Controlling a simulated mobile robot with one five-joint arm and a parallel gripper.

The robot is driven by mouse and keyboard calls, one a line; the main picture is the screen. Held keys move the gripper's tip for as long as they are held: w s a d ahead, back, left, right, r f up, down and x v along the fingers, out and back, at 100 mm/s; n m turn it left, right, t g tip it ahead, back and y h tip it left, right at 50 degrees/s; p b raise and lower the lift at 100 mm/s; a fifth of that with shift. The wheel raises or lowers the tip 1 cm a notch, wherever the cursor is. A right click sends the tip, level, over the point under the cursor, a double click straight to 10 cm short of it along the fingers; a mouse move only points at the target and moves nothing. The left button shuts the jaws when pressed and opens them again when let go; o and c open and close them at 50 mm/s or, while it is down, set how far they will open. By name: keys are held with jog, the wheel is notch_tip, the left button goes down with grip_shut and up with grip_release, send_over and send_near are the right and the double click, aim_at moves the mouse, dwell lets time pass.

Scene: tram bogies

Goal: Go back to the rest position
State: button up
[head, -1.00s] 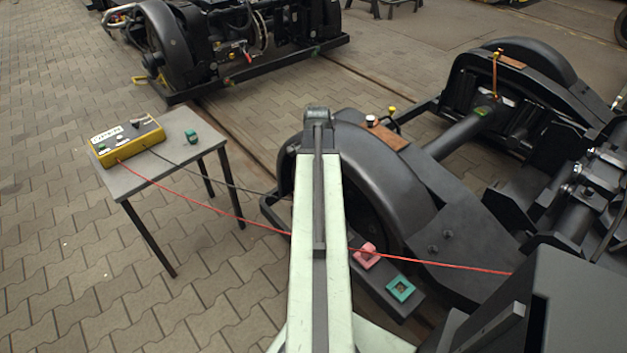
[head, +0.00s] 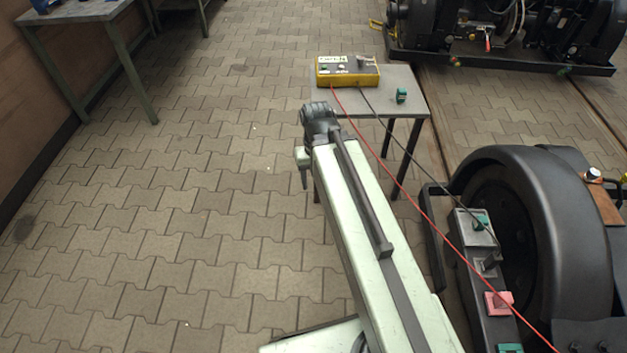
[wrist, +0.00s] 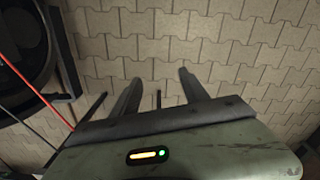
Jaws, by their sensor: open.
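My gripper (wrist: 160,88) is open in the wrist view, with its two dark fingers spread apart. Part of the gripper (head: 303,174) hangs below that end; the rest is hidden by the arm.
A yellow test box (head: 348,76) stands on the small grey table (head: 405,76), beside a green piece (head: 401,96). Red (head: 402,187) and black cables run to the black bogie (head: 545,200) at right. A workbench (head: 75,10) stands at upper left. Paving between is clear.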

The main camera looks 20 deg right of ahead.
jog(key=shift+a+n, duration=0.3)
jog(key=shift+a, duration=0.4)
notch_tip(320, 180, up, 22)
jog(key=p, duration=2.2)
jog(key=shift+r+p, duration=0.25)
jog(key=shift+p, duration=0.05)
jog(key=c, duration=0.3)
jog(key=shift+d, duration=0.15)
jog(key=shift+c, duration=0.2)
